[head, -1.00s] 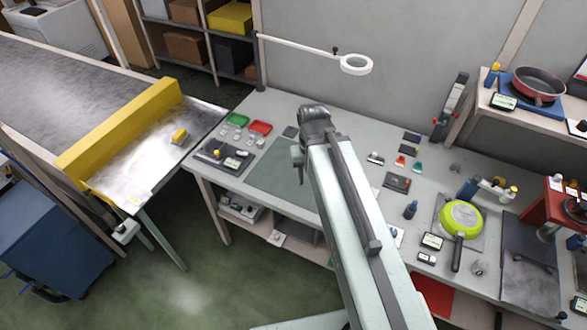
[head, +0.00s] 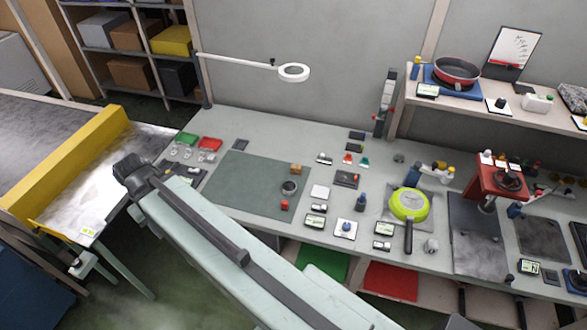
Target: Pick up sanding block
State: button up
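The yellow-topped block seen earlier on this plate, which may be the sanding block, does not show now; my gripper covers that area. A small orange-brown block (head: 296,169) stands on the green mat (head: 240,180) on the workbench. I cannot tell for sure which block is the sanding block.
A yellow guard (head: 65,165) crosses the conveyor beside the plate. On the bench are green and red trays (head: 209,144), a dark round jar (head: 289,186), a red block (head: 284,205) and a lime pan (head: 409,204). A magnifier lamp (head: 294,73) reaches over the bench.

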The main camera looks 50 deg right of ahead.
aim_at(295, 169)
jog(key=u, duration=0.1)
jog(key=i, duration=1)
jog(key=z, duration=0.1)
